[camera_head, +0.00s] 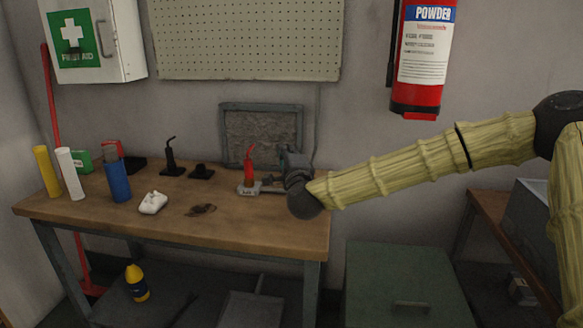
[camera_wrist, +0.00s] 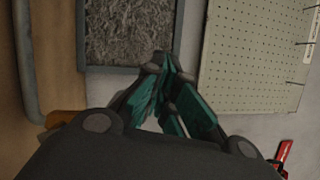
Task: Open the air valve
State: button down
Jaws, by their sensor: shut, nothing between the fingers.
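I cannot make out the air valve for sure in either view. My gripper and wrist hide part of the bench's right end.
A red bottle (camera_head: 249,172) with a curved spout stands just left of my gripper on the workbench (camera_head: 120,213). Blue (camera_head: 117,182), white (camera_head: 70,172) and yellow (camera_head: 46,170) cylinders stand further left. A fire extinguisher (camera_head: 420,60) hangs above my arm. A pegboard (camera_head: 245,40) is overhead.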

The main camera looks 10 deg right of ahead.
jog(key=s+a+f+m+g+p, duration=0.15)
jog(key=s+m+p, duration=0.25)
jog(key=m+p, duration=0.45)
jog(key=s+f+m+h+p, duration=0.1)
jog(key=s+f+m+p, duration=0.3)
jog(key=m, duration=0.8)
jog(key=s+a+f+m+g+p, duration=0.1)
jog(key=s+m+p, duration=0.2)
jog(key=m+p, duration=0.6)
jog(key=shift+m, duration=0.95)
jog(key=w, duration=0.6)
jog(key=w+f, duration=0.1)
jog(key=w, duration=0.2)
jog(key=shift+w, duration=0.15)
jog(key=shift+w+d, duration=0.1)
jog(key=shift+s+d+r+p, duration=0.15)
jog(key=shift+s+d+p, duration=0.1)
jog(key=shift+d, duration=0.3)
jog(key=shift+s+d+r+p, duration=0.15)
jog(key=shift+d+r+p, duration=0.05)
jog(key=shift+d, duration=0.3)
jog(key=shift+s+d+r+p, duration=0.15)
jog(key=shift+s+d+p, duration=0.1)
jog(key=shift+d, duration=0.3)
